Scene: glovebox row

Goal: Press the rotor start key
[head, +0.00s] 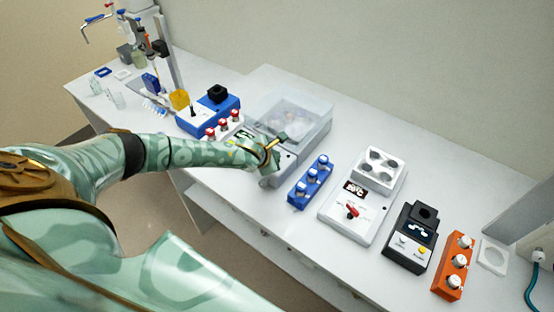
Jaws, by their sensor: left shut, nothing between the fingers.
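A grey bench device with a clear lid (300,108), which looks like the rotor unit, stands at the middle of the bench. Round shapes show dimly through its closed lid. A small dark green display (244,135) shows on its front left. My left gripper (278,143) is shut and empty at the front of this device, over its front panel. I cannot tell whether it touches the panel. The start key cannot be made out; my gripper and forearm cover part of the front. My right gripper is not in view.
A blue device (210,112) and red-capped vials (222,123) stand left.

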